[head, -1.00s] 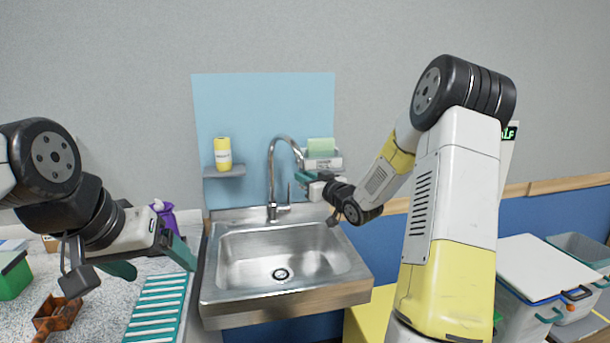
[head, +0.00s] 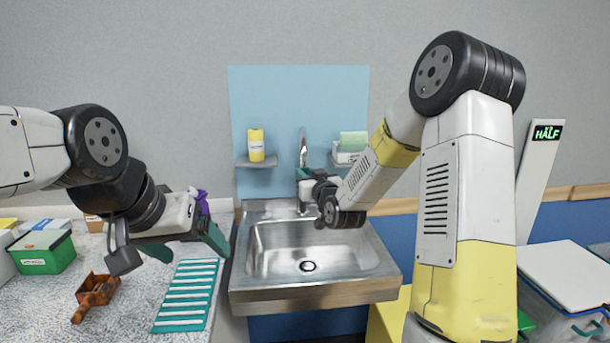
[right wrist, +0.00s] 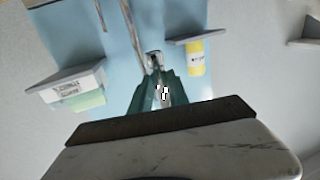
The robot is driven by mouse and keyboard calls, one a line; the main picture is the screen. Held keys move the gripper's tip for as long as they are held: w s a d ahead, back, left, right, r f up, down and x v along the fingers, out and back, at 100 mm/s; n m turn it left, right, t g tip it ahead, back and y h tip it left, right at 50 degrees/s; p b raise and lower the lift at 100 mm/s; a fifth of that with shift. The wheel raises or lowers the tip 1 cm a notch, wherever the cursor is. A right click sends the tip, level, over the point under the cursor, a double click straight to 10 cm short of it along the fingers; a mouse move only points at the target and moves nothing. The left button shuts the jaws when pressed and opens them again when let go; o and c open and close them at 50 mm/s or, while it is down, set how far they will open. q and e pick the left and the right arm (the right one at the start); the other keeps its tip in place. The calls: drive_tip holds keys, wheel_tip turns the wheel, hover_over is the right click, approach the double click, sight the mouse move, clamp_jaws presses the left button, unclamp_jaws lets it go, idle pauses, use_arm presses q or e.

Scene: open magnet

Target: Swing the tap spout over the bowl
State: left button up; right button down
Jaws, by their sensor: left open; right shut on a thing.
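The silver tap spout (head: 303,148) rises behind the steel sink and now points toward me, roughly over the back of the sink bowl (head: 325,262). The bowl is empty, with a dark drain (head: 308,266). My right gripper (head: 304,178) is shut on the spout's outer end. It also shows in the right wrist view (right wrist: 158,88), with the spout tip (right wrist: 154,60) between its teal fingers. My left gripper (head: 187,247) is open and empty above the counter, left of the sink.
A shelf with a yellow bottle (head: 256,145) is left of the tap. A holder with a green sponge (head: 353,142) is close on the right. A teal rack (head: 187,296), a brown object (head: 96,291) and a green box (head: 45,252) lie on the left counter.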

drive_tip(key=shift+a, duration=0.1)
drive_tip(key=c, duration=1.3)
unclamp_jaws()
drive_tip(key=shift+v, duration=3.95)
